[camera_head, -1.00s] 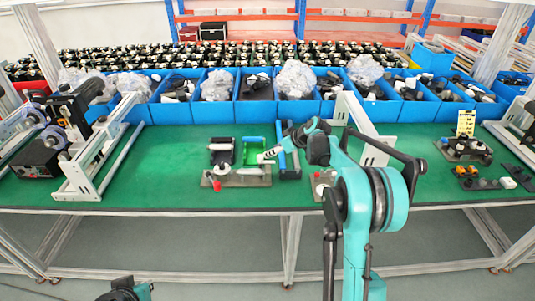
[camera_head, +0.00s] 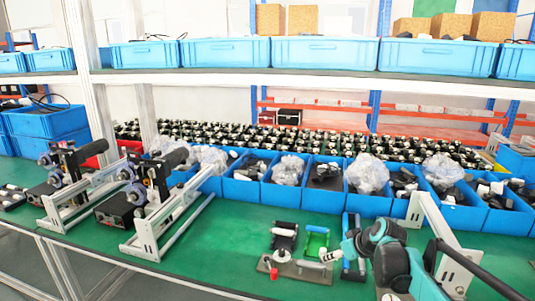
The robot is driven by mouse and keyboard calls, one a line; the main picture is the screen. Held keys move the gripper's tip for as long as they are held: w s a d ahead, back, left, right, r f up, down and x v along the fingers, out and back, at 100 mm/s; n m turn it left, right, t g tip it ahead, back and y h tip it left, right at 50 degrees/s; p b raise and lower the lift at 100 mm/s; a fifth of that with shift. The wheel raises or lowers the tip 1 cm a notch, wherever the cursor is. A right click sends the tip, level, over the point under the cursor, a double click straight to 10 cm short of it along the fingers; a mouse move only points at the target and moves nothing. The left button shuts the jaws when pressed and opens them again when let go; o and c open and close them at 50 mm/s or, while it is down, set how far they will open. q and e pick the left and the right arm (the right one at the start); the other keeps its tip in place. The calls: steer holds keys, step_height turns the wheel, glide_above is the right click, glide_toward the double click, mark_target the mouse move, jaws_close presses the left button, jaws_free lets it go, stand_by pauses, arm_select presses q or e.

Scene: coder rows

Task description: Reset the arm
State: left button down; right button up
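My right arm, teal and black, comes in at the lower right and reaches over the green work table (camera_head: 240,225). Its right gripper (camera_head: 334,254) is small and partly hidden by the arm's own wrist. It is by a grey fixture plate (camera_head: 300,267) with a red knob. A small white piece shows at the gripper's end, and I cannot tell whether it is held. A black holder (camera_head: 284,237) and a green holder (camera_head: 316,240) stand behind the plate. My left gripper is not in view.
A row of blue bins (camera_head: 322,196) with bagged and dark parts lines the table's back. Metal-framed machines (camera_head: 147,205) stand at the left. A white bracket (camera_head: 443,235) stands right of my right arm. A shelf with blue crates (camera_head: 325,52) runs above. Bare green table lies left of the fixture.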

steer(key=s+a+r+m+h, duration=0.1)
steer(key=s+a, duration=0.1)
steer(key=s, duration=0.6)
steer(key=s+a+m+h, duration=0.1)
steer(key=s+a, duration=0.1)
steer(key=s, duration=0.7)
steer(key=s+f+m, duration=0.1)
steer(key=s+f, duration=0.2)
steer(key=s, duration=0.3)
steer(key=s+f+m+h, duration=0.1)
steer(key=s+f, duration=0.1)
steer(key=s, duration=0.5)
steer(key=shift+s+a+f, duration=0.2)
steer(key=shift+a+f, duration=0.1)
steer(key=shift+f, duration=0.1)
